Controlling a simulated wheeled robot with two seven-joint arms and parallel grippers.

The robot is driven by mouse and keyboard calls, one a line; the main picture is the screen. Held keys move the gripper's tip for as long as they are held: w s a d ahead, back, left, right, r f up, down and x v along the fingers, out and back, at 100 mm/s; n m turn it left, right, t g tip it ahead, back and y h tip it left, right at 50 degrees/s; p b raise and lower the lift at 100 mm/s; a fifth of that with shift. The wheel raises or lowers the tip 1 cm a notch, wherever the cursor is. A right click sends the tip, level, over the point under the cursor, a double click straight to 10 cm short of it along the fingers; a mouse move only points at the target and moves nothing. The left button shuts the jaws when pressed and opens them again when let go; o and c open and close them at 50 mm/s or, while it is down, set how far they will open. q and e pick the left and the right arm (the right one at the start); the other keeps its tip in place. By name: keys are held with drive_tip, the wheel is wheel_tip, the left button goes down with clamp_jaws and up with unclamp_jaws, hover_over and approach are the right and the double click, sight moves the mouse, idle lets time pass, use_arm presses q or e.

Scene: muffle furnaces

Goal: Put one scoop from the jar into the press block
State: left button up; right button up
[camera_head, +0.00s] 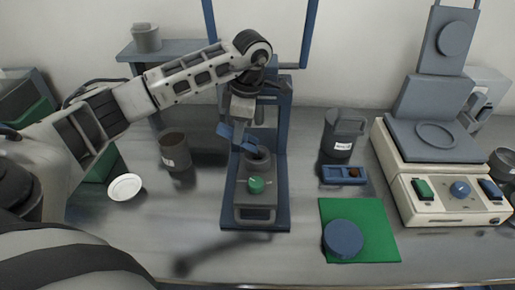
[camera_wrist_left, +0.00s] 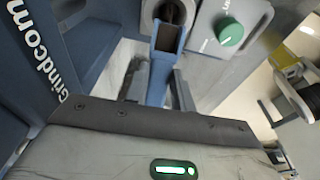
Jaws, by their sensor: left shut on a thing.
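My left gripper (camera_head: 240,112) is shut on a blue scoop (camera_head: 228,132), which also shows between the fingers in the left wrist view (camera_wrist_left: 158,75). The scoop is at the round opening (camera_head: 257,157) of a grey block (camera_head: 256,201) with a green knob, on a blue stand. This looks like the press block. In the wrist view the scoop's end overlaps the opening; I cannot tell if it touches or what it holds. An open dark jar (camera_head: 175,152) with a label stands left of the stand. My right gripper is not in view.
A lidded dark pot (camera_head: 340,136) and a small blue two-well holder (camera_head: 344,175) are right of the stand. A blue disc (camera_head: 343,239) lies on a green mat (camera_head: 383,225). A white dish (camera_head: 125,187) is at left, a cream machine (camera_head: 452,201) at right.

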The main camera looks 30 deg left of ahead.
use_arm(q)
drive_tip(key=shift+d+r+y, duration=0.1)
drive_tip(key=shift+y, duration=0.2)
drive_tip(key=shift+w+d+r+g+y+p, duration=0.2)
drive_tip(key=shift+d+r+g+y+p, duration=0.1)
drive_tip(key=shift+p, duration=0.15)
drive_tip(key=shift+w+d+g+y, duration=0.25)
drive_tip(key=shift+g+y, duration=0.15)
drive_tip(key=shift+y, duration=0.3)
drive_tip(key=shift+w+d+r+g+y, duration=0.25)
drive_tip(key=shift+w+d+g+y, duration=0.15)
drive_tip(key=shift+d+g+y, duration=0.4)
drive_tip(key=shift+a, duration=0.15)
